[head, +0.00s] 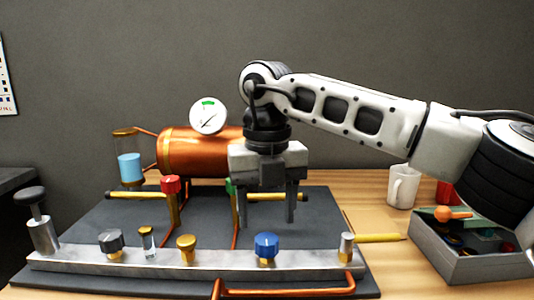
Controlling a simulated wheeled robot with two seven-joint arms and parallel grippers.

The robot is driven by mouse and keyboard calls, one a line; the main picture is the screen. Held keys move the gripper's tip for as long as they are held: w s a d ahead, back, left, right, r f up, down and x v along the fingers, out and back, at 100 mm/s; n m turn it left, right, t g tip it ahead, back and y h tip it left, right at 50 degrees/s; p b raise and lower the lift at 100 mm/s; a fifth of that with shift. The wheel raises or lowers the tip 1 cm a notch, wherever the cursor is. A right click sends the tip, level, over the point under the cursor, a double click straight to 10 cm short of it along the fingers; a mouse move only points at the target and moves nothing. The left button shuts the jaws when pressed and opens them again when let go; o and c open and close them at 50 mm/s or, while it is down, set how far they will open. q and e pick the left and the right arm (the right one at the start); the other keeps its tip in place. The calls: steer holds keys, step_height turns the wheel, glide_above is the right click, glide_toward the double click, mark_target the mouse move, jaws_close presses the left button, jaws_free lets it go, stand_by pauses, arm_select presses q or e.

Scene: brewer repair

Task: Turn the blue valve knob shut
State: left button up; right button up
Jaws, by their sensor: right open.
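The blue valve knob (266,245) sits on a brass stem on the front metal manifold (330,258), right of its middle. My right gripper (268,222) points straight down, above and behind the blue knob in the picture. Its two fingers are apart, with nothing seen between them. It does not appear to touch the knob, though the exact gap is hard to judge. My left gripper is not in the head view.
A grey toolbox (465,265) and white mug (403,186) stand at the right. Other fittings line the manifold.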

mark_target(267, 239)
arm_select(q)
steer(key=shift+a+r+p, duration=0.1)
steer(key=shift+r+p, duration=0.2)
steer(key=shift+p, duration=0.65)
arm_select(e)
step_height(267, 239, up, 12)
steer(key=shift+s+f, duration=0.1)
